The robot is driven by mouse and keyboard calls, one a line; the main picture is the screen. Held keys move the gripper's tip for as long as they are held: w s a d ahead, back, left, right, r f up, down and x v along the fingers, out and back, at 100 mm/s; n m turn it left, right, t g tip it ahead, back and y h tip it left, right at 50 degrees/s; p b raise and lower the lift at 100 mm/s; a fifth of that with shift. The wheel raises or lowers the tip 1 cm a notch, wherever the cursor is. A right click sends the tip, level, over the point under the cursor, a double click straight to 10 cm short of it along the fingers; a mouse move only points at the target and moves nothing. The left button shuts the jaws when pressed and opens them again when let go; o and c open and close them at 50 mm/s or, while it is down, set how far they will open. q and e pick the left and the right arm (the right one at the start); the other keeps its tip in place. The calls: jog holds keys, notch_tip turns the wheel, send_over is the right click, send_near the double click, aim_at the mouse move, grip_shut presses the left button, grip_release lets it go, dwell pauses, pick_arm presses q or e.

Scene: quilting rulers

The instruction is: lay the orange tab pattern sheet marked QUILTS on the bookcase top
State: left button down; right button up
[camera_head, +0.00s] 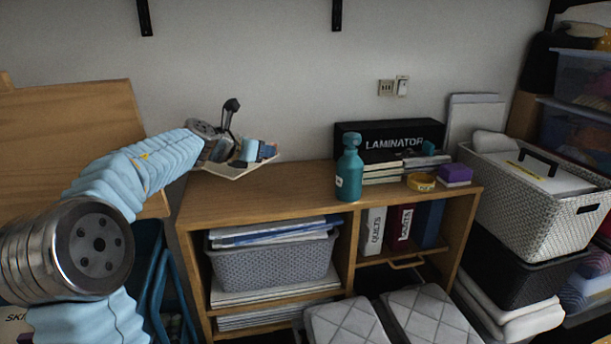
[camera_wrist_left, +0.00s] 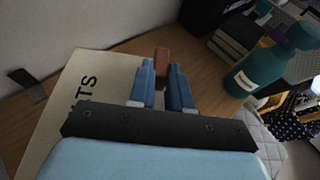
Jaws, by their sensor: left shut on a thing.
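The cream pattern sheet (camera_head: 238,171) is held by my left gripper (camera_head: 252,152) over the back left end of the bookcase top (camera_head: 280,190). In the left wrist view the sheet (camera_wrist_left: 96,72) shows the letters "TS"; the rest of its marking is hidden by my gripper. Its orange-brown tab (camera_wrist_left: 162,60) sits between the two blue fingers of the left gripper (camera_wrist_left: 162,78), which are shut on it. I cannot tell whether the sheet touches the wood. My right gripper is in neither view.
A teal bottle (camera_head: 349,172) stands mid-top. The black laminator box (camera_head: 375,142), books, a yellow tape roll (camera_head: 421,182) and a purple block (camera_head: 455,174) fill the right side. The top's left half is otherwise clear. A wooden panel (camera_head: 70,115) stands left.

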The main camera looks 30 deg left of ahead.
aim_at(263, 163)
pick_arm(q)
notch_tip(263, 163, down, 4)
jog(key=shift+r, duration=0.2)
notch_tip(263, 163, down, 5)
jog(key=shift+b, duration=1.25)
jog(key=shift+r, duration=0.1)
jog(key=c, duration=1.1)
grip_release()
jog(key=shift+o, duration=0.2)
jog(key=shift+s, duration=0.15)
jog(key=v, duration=1.2)
